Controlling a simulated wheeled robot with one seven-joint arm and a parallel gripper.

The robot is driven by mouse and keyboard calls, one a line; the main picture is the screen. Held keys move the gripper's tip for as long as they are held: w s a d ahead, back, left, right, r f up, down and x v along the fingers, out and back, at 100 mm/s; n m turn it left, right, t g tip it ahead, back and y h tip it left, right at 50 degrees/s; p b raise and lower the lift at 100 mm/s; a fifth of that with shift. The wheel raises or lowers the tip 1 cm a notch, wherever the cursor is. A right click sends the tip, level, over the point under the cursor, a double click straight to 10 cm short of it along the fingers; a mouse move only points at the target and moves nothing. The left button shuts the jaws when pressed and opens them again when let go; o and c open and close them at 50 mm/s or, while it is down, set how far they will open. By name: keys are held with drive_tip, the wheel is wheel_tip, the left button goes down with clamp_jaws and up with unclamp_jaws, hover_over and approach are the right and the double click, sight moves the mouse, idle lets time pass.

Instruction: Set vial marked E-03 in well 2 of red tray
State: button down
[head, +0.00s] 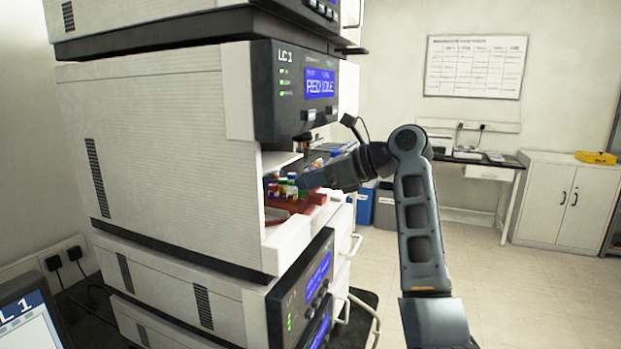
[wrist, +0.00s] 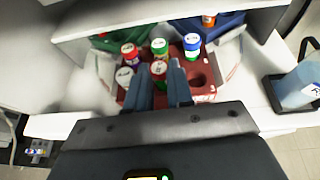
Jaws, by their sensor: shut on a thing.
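The red tray (wrist: 206,97) sits inside the open bay of the stack, and its red edge shows in the head view (head: 290,207). It holds several capped vials: a red-capped vial (wrist: 130,53), a green-capped vial (wrist: 159,47), a blue-capped vial (wrist: 192,43) and a white-capped vial (wrist: 124,76). My gripper (wrist: 159,77) is shut on another vial (wrist: 159,69) with a reddish, pale-marked cap, at the tray's near row. An empty well (wrist: 197,80) shows to its right. The cap marks are too small to read, and the held vial's lower part is hidden.
A green tray (wrist: 104,41) and a blue tray (wrist: 232,22) lie behind the red tray. The bay's white walls and the housing LC1 (head: 290,90) close in above. A bluish container in a dark holder (wrist: 298,88) stands at the right.

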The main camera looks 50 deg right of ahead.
idle(0.4)
drive_tip(key=c, duration=0.9)
unclamp_jaws()
drive_tip(key=shift+b+v, duration=0.5)
drive_tip(key=shift+v, duration=3.4)
drive_tip(key=shift+s, duration=0.1)
